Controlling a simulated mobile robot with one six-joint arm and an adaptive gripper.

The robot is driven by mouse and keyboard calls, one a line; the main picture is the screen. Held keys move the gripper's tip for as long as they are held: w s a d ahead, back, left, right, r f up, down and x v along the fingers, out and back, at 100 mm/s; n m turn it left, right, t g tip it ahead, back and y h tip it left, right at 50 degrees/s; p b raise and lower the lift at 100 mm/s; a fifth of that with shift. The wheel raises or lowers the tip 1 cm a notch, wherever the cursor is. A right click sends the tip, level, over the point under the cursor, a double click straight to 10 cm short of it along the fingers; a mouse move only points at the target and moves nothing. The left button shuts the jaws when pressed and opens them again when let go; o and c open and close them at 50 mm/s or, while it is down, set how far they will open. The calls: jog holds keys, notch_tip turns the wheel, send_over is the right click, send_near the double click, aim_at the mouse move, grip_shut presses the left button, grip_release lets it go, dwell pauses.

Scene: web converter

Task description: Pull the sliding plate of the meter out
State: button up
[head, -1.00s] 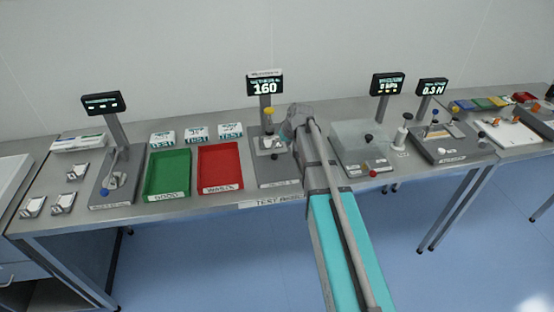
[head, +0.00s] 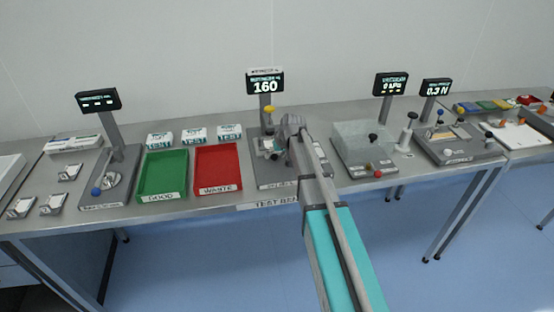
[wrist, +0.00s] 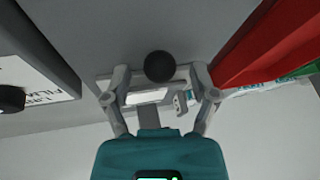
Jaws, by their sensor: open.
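The meter (head: 266,182) in the middle of the bench has a grey base, a post and a dark display reading 160. A yellow knob (head: 269,110) shows near its post. My gripper (head: 272,149) is low over this base and hides part of it. In the wrist view my gripper (wrist: 160,80) is open, one finger on each side of a round black knob (wrist: 159,66). A pale plate (wrist: 148,97) shows just beyond the knob, between the fingers. I cannot tell whether the fingers touch the knob, or which part is the sliding plate.
The red waste tray (head: 218,188) and green good tray (head: 164,197) lie left of the meter. Another meter (head: 110,186) stands farther left. A clear-topped device (head: 365,140) stands to the right, with a 0.3 N meter (head: 460,152) beyond it.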

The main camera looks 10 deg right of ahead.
jog(key=shift+w+f, duration=0.1)
jog(key=shift+f, duration=0.15)
grip_shut()
dwell(0.4)
